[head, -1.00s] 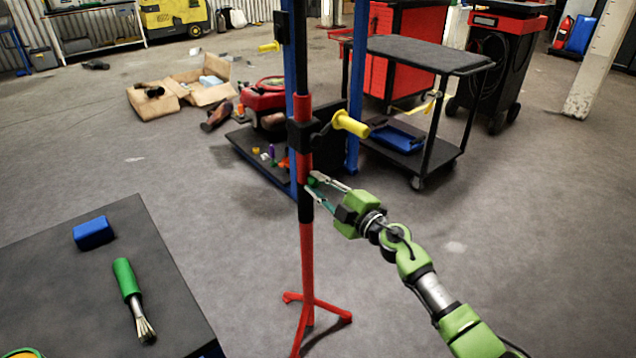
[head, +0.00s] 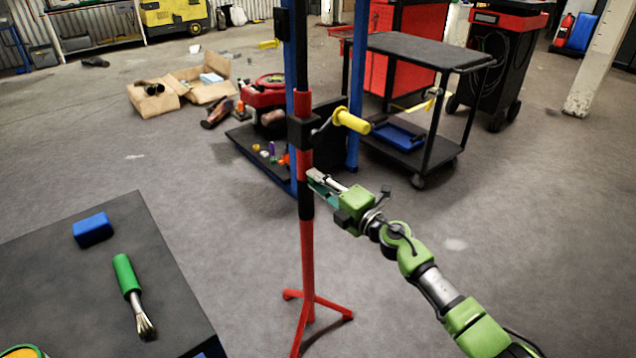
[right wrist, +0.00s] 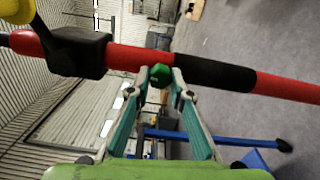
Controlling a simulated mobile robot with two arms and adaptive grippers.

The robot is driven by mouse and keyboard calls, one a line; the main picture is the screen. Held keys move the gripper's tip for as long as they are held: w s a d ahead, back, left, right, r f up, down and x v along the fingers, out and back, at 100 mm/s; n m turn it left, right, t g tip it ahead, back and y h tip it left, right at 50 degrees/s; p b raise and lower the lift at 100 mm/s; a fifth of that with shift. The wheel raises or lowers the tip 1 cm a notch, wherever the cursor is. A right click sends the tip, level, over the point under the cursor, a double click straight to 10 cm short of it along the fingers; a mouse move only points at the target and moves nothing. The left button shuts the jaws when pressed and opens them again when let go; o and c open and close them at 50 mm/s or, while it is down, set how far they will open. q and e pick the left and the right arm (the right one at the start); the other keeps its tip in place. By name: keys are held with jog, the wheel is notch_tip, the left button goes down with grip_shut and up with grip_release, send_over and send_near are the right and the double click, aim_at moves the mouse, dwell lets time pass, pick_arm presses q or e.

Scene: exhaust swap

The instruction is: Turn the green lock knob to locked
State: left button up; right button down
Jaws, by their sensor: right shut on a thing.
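The green lock knob (right wrist: 160,76) sits on the red stand post (right wrist: 128,57), just beside a black band, in the right wrist view. My right gripper (right wrist: 160,82) is shut on the knob, with one fingertip on each side of it. In the head view my right gripper (head: 314,178) reaches the red post (head: 306,250) from the right, and the knob is mostly hidden by the fingers. The knob's locked or unlocked marking cannot be made out. My left gripper is not in view.
A black clamp with a yellow crank handle (head: 352,121) sticks out just above my right gripper. A dark table (head: 60,290) with a blue block (head: 92,229) and a green-handled brush (head: 128,280) is at the left. A black cart (head: 420,50) stands behind.

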jog(key=shift+f, duration=0.1)
jog(key=c, duration=1.8)
grip_release()
jog(key=v, duration=1.2)
